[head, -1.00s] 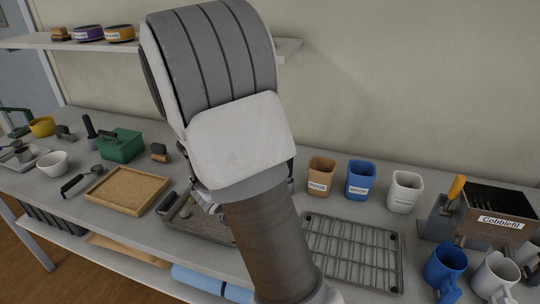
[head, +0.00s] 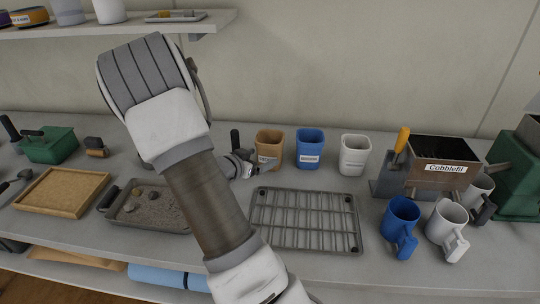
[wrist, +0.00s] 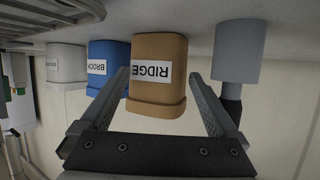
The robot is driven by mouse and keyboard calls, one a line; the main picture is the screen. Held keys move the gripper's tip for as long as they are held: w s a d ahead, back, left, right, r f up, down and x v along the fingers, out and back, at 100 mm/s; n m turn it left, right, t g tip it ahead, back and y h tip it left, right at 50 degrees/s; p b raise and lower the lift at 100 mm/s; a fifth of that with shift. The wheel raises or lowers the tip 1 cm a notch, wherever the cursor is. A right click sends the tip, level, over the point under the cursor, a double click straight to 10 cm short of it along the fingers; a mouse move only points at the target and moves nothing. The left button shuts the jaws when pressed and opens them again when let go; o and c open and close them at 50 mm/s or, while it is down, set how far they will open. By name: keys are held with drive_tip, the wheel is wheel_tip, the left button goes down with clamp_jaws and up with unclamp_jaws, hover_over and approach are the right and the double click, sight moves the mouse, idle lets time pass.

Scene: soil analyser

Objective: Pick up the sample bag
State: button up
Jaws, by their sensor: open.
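No thing is labelled as a sample bag; an orange-brown, bag-shaped container marked RIDGE (head: 270,143) stands on the bench in the head view. In the wrist view, upside down, this RIDGE container (wrist: 157,62) appears between my fingers. My gripper (wrist: 160,78) is open, with a finger on either side of it in the picture and nothing held. In the head view my gripper (head: 250,164) is low at its left front. A blue container marked BROOK (head: 310,148) and a white one (head: 354,155) stand to the right.
A grey cylinder with a black handle (wrist: 238,52) stands close beside one finger in the wrist view. A wire rack (head: 305,220) lies in front of the containers. A soil tray (head: 150,208) is left. The Cobblefil box (head: 440,168) and mugs (head: 402,222) are right.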

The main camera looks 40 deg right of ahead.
sight(264, 156)
drive_tip(key=shift+b+x, duration=0.6)
drive_tip(key=shift+x, duration=2.1)
drive_tip(key=shift+a+f, duration=0.1)
drive_tip(key=c, duration=1.1)
drive_tip(key=shift+c, duration=0.4)
